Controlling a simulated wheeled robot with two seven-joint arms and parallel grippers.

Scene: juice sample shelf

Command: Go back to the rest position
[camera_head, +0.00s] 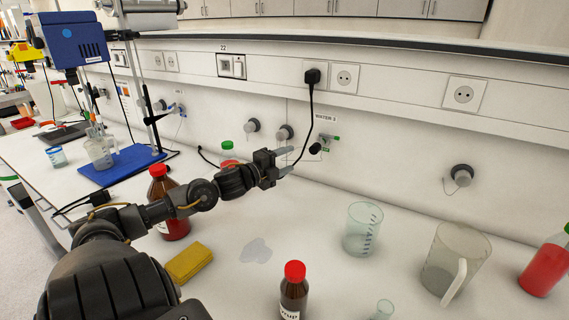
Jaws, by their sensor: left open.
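My left arm reaches in from the lower left, over the white bench. My left gripper (286,161) is open and empty, held above the bench in front of the back wall panel. Behind it, partly hidden by my arm, stands a bottle with a green cap (228,146). A larger brown bottle with a red cap (170,206) stands just beyond my forearm and is partly covered by it. My right gripper is not in view.
A small brown bottle with a red cap (293,292), a glass beaker (362,229), a clear pitcher (453,262) and a red juice bottle (546,265) stand on the bench. A yellow sponge (189,262) lies near my arm, beside a clear puddle (256,251).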

